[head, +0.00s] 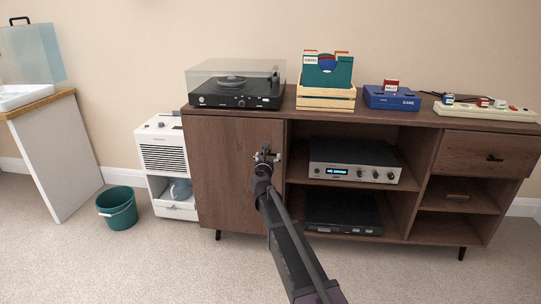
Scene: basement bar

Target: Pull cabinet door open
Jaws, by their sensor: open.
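The cabinet (352,120) is a low, dark brown wooden unit on short dark legs. Its door (225,170) is the flat brown panel at the left end and looks shut. My gripper (267,152) is in front of the door's right side, in its upper half. The gripper is open. A handle does not show clearly; one may be hidden behind the gripper. I cannot tell whether the fingers touch the door.
Open shelves hold a silver receiver (352,165) and a black player (343,212). A drawer (487,153) is at right. A turntable (237,88) stands on top. A white dehumidifier (163,160) and a green bucket (117,208) stand left of the cabinet. Carpet (165,265) in front is clear.

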